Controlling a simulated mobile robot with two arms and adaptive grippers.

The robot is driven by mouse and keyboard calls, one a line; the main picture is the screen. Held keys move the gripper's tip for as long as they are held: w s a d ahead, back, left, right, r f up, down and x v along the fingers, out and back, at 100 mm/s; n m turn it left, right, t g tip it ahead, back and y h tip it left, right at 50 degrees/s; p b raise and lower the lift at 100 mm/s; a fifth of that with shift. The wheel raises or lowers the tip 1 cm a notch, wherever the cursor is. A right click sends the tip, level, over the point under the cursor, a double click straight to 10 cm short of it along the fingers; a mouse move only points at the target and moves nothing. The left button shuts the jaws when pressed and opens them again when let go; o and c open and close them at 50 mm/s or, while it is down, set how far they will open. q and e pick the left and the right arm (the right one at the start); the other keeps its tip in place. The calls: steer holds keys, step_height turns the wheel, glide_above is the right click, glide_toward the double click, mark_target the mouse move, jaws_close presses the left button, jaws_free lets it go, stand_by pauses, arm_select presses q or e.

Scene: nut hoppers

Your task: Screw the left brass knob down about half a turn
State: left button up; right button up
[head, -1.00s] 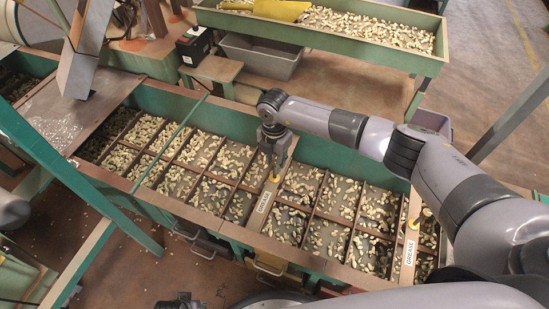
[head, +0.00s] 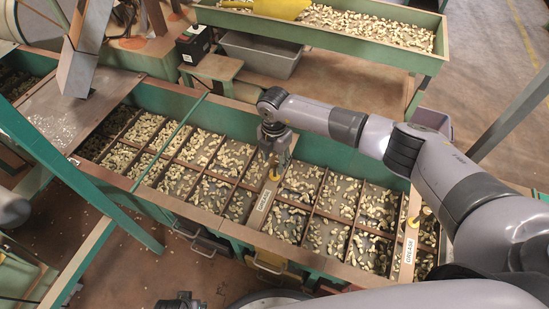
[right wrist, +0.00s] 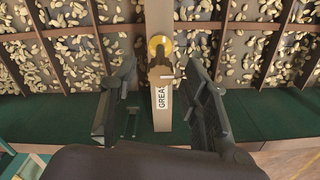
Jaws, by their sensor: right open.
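The left brass knob (head: 274,176) stands on a pale board marked GREASE (head: 262,207), which crosses the long green hopper. My right gripper (head: 274,158) hangs over the left knob, fingers pointing down. In the right wrist view its two fingers are apart, one on each side of the board, with the knob between their lines near the tips; no contact shows. My left gripper (head: 181,301) is partly visible at the bottom edge, its jaws unclear.
A second brass knob (head: 426,211) stands on another GREASE board (head: 410,245) at the right. Compartments of pale nuts lie on both sides of the boards. A green trough (head: 350,50) with a yellow scoop (head: 283,8) stands behind. Green posts cross at the left.

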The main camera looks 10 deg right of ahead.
mark_target(274, 161)
step_height(274, 161, up, 12)
stand_by(0.6)
steer(key=shift+f, duration=0.1)
